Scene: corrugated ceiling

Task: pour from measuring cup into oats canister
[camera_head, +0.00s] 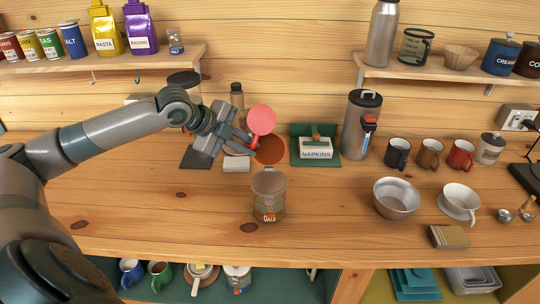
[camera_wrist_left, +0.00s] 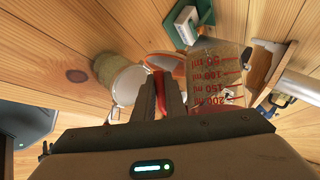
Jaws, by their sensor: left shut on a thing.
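The oats canister (camera_head: 268,208) stands upright on the counter, marked OATS, with a greyish round top. It also shows in the left wrist view (camera_wrist_left: 108,70), its pale round top toward the gripper; I cannot tell whether that top is open. My left gripper (camera_head: 240,138) is raised above the counter, behind and left of the canister. In the left wrist view, my left gripper (camera_wrist_left: 162,97) is shut on the red handle of the clear measuring cup (camera_wrist_left: 222,82), which has red ml marks. In the head view the measuring cup (camera_head: 262,120) shows as a pink-red disc, apart from the canister. My right gripper is not in view.
An orange-brown disc (camera_head: 271,151) and a green napkin holder (camera_head: 300,150) lie behind the canister. A steel dispenser (camera_head: 352,135), several mugs, a metal bowl (camera_head: 396,200) and a white dripper cup (camera_head: 459,203) stand to the right.

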